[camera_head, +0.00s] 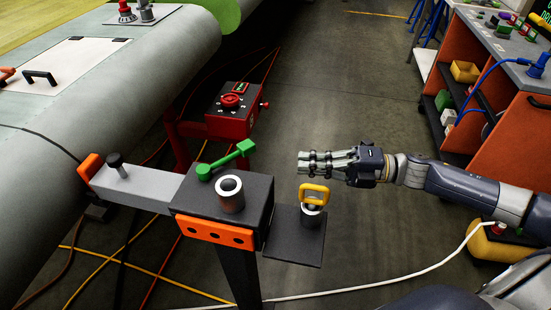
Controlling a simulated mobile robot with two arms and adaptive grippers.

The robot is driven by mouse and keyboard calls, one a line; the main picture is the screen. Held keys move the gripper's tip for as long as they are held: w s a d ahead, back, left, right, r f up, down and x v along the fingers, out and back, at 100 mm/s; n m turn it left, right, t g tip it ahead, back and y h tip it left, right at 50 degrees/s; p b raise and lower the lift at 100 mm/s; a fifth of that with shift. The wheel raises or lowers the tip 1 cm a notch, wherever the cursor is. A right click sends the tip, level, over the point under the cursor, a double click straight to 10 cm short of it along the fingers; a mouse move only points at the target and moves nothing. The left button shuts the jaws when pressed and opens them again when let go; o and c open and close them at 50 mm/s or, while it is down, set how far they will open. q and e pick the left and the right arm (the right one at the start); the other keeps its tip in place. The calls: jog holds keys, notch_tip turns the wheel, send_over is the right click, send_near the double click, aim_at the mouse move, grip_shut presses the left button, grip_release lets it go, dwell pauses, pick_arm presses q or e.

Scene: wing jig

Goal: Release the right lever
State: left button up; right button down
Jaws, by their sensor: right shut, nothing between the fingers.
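The lever is a green bar (228,160) on top of the dark jig block (262,190); it slants up to the right and ends in a thicker green grip. My right gripper (305,164) comes in from the right, its fingers pointing left and shut with nothing between them. In the picture it is to the right of the lever's end, with a gap between them. My left gripper is not in view.
A yellow ring handle (314,190) stands on a small dark plate (295,246) below my right gripper. A metal ring (230,194) sits on the block. A red box with a red wheel (231,108) stands behind. The wing (150,70) fills the left.

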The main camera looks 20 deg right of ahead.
jog(key=p, duration=0.2)
send_near(228, 159)
jog(key=w, duration=0.1)
jog(key=shift+f+p+x, duration=0.2)
jog(key=shift+p+x, duration=0.1)
jog(key=shift+x, duration=0.55)
jog(key=shift+w, duration=0.1)
